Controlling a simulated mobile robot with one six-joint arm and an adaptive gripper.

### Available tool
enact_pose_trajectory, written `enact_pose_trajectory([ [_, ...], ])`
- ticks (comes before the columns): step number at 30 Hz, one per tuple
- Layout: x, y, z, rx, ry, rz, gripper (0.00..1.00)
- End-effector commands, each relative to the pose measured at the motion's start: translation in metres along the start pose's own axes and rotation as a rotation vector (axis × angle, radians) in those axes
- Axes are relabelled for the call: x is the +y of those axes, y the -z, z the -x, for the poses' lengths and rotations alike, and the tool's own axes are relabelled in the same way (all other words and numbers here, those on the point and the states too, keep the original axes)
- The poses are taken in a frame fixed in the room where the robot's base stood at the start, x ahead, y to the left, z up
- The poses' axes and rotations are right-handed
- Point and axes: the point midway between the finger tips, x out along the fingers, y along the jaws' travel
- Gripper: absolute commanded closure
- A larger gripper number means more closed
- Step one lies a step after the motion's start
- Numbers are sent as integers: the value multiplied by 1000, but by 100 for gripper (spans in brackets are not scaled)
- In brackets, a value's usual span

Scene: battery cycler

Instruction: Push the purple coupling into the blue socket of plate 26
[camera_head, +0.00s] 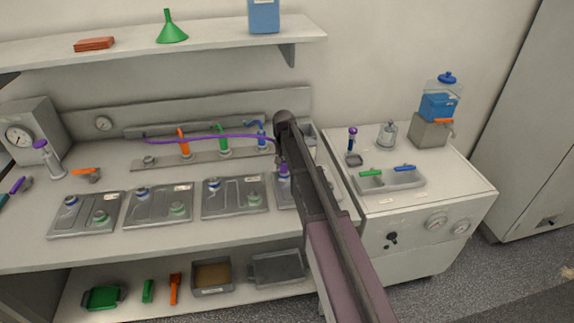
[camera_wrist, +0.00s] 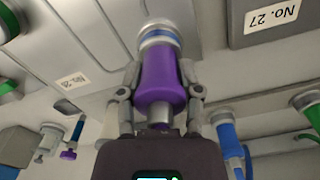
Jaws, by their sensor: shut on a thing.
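My gripper (camera_wrist: 160,92) is shut on the purple coupling (camera_wrist: 163,75), its fingers on both sides of it. The coupling's front end meets the blue-ringed socket (camera_wrist: 158,34); I cannot tell whether it is fully seated. In the head view the purple coupling (camera_head: 284,171) stands upright over the rightmost plate (camera_head: 290,193), which my arm partly hides. In the wrist view a small upside-down label (camera_wrist: 71,81), hard to read but possibly No. 26, lies left of the coupling.
A plate labelled No. 27 (camera_wrist: 271,17) lies at the wrist view's upper right. More plates (camera_head: 159,207) line the bench to the left. A purple hose (camera_head: 205,138) runs along the back past orange and green upright couplings. A side cabinet (camera_head: 450,190) stands right.

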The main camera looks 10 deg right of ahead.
Motion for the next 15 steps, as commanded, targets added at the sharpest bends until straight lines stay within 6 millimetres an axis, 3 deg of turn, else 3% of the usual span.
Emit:
enact_pose_trajectory([
  [3,0,0,0,0,0,0,100],
  [4,0,0,0,0,0,0,51],
  [8,0,0,0,0,0,0,14],
  [15,0,0,0,0,0,0,14],
])
